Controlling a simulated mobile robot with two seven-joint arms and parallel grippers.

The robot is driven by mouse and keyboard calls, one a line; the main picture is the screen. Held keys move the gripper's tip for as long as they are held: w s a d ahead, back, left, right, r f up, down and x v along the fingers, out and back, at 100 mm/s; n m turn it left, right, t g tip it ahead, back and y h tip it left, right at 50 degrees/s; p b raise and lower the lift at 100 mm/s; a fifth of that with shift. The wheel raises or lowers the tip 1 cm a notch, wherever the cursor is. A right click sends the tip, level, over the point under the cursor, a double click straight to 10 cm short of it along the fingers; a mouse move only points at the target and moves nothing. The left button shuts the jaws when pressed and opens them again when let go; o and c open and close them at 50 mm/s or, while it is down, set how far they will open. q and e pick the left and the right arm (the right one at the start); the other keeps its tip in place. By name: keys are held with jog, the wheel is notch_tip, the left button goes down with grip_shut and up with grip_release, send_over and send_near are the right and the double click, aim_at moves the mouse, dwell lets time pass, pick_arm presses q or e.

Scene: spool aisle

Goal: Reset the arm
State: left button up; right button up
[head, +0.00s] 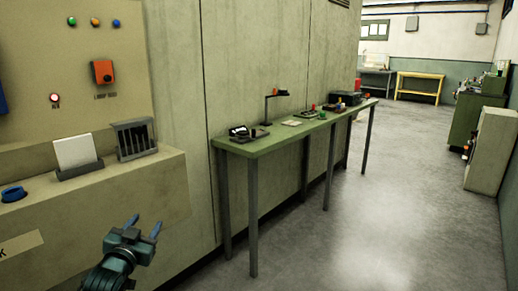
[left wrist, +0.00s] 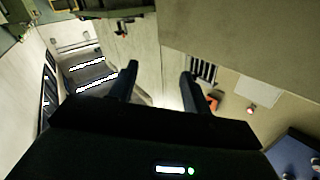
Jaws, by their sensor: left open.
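My left gripper (head: 143,228) is at the lower left of the head view, with its two blue-tipped fingers spread apart and nothing between them. It is in front of the beige console (head: 150,190) and apart from it. In the left wrist view the two dark fingers (left wrist: 158,78) are apart and empty, with wall and floor visible beyond them. My right gripper is in neither view.
The console carries a white card in a holder (head: 75,152), a dark slotted rack (head: 134,139) and a blue ring (head: 13,194). A green table (head: 262,147) with small items stands along the wall. The floor (head: 390,210) at right is clear.

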pick_arm(q)
jog(key=s+d+f+g+h, duration=0.15)
jog(key=s+d+f, duration=0.35)
jog(key=s, duration=0.5)
jog(key=s+d+f+g+h, duration=0.1)
jog(key=s+d+f+h, duration=0.1)
jog(key=s+d+f, duration=0.6)
jog(key=s+d+r+g+p, duration=0.1)
jog(key=s+r+p, duration=0.3)
jog(key=s+p, duration=0.4)
jog(key=s+d+r+g+p, duration=0.1)
jog(key=s+r+g+p, duration=0.3)
jog(key=s+p, duration=0.4)
jog(key=shift+s+d+r+n+y+p, duration=0.3)
jog(key=shift+r+p, duration=0.25)
jog(key=shift+p, duration=0.5)
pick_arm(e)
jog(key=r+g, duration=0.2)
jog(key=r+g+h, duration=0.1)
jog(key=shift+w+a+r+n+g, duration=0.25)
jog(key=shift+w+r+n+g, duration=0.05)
pick_arm(q)
jog(key=shift+c, duration=0.6)
